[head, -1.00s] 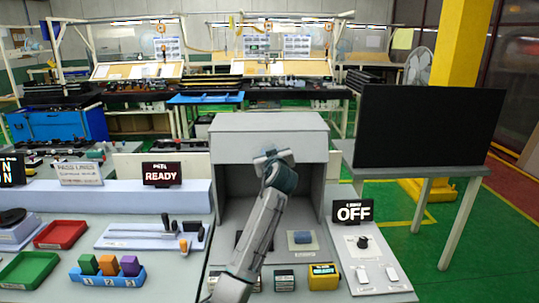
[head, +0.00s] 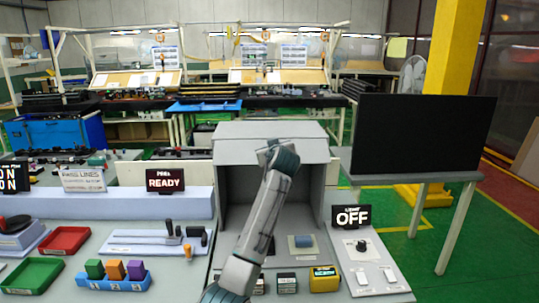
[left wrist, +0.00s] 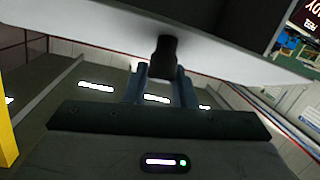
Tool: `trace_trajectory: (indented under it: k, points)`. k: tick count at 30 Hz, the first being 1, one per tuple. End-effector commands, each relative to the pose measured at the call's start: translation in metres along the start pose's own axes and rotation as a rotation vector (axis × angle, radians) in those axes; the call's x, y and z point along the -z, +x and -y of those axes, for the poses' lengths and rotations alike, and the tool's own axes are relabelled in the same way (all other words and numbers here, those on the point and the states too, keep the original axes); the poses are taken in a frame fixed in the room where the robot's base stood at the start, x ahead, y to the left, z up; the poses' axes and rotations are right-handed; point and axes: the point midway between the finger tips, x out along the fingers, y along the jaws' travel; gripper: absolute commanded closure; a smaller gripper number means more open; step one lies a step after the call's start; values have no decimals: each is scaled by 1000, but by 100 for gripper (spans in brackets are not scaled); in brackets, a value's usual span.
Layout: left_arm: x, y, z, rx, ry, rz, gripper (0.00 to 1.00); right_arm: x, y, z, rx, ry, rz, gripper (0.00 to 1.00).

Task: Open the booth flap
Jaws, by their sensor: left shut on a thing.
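The booth (head: 222,200) is a grey box in the middle of the bench in the head view. Its flap (head: 235,150) is the light panel across the upper front, above the dark opening. My left gripper (head: 272,151) is at the flap's lower middle, its fingertips partly hidden by my wrist. The left wrist view shows a dark knob (left wrist: 164,60) at the flap's pale edge (left wrist: 110,45), between the blue-grey fingers of my left gripper (left wrist: 163,75). The gripper is shut on the knob. My right gripper is not in view.
Inside the booth a blue block (head: 304,241) sits on a small pad. Small boxes, including a yellow one (head: 323,279), stand in front. An OFF sign (head: 352,216) and a switch panel (head: 372,262) are right, a READY sign (head: 165,180) left. A black screen (head: 423,135) stands behind right.

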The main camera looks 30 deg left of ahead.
Motion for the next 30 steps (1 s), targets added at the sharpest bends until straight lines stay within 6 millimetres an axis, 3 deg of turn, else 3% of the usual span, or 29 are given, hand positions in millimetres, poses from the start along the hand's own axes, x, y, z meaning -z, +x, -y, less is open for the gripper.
trace_trajectory:
  k: [1, 9, 30]
  points:
    - [9, -1, -3, -6, -5, -12, 100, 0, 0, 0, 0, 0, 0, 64]
    - [16, 2, -7, -5, -4, -11, 100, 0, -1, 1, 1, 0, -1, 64]
    - [16, 2, -8, -5, -4, -8, 100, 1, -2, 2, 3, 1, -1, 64]
